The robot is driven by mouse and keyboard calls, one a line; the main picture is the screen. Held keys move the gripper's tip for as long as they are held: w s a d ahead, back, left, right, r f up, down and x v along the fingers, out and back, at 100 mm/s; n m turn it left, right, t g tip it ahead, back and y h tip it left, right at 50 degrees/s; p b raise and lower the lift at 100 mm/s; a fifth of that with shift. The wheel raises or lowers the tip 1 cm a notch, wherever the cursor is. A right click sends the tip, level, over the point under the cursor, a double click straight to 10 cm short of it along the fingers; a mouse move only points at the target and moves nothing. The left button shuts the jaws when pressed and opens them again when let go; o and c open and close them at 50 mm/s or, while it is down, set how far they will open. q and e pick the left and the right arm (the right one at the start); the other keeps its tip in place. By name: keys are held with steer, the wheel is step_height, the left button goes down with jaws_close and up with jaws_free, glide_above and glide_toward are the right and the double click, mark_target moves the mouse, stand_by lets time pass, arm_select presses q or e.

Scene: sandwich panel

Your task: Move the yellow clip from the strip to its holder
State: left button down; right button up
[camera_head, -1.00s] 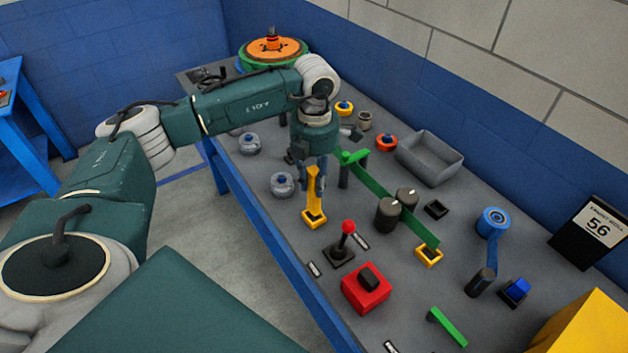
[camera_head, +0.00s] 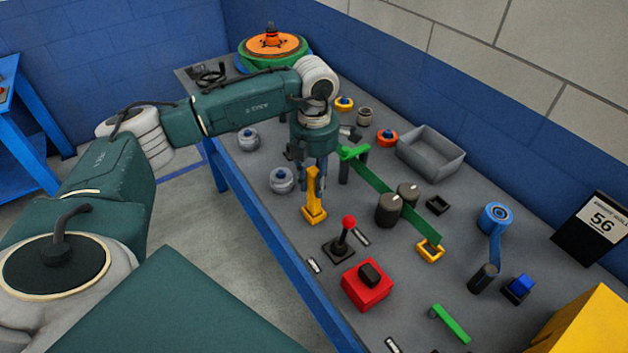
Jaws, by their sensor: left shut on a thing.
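The yellow clip (camera_head: 312,186) stands upright in my left gripper (camera_head: 314,170), which is shut on its upper end. The clip's lower end is at the small square yellow holder (camera_head: 315,218) on the bench and appears to be inside its opening; how deep is hard to see. The green strip (camera_head: 400,211) runs to the right of the gripper, apart from the clip. Its near end is at another square yellow frame (camera_head: 430,258). My right gripper is not in view.
Near the holder stand a red-knobbed lever (camera_head: 346,235) and a red box with a black knob (camera_head: 367,290). Two dark round knobs (camera_head: 388,211) flank the strip. A grey bin (camera_head: 430,153) stands behind it. A grey-and-blue knob (camera_head: 281,180) is to the left.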

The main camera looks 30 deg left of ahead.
mark_target(314, 172)
arm_select(q)
steer(key=shift+f+b, duration=0.7)
steer(key=shift+f, duration=0.15)
steer(key=c, duration=1.4)
jaws_free()
steer(key=shift+o, duration=0.2)
steer(key=shift+r+p, duration=2.2)
steer(key=shift+r, duration=1.4)
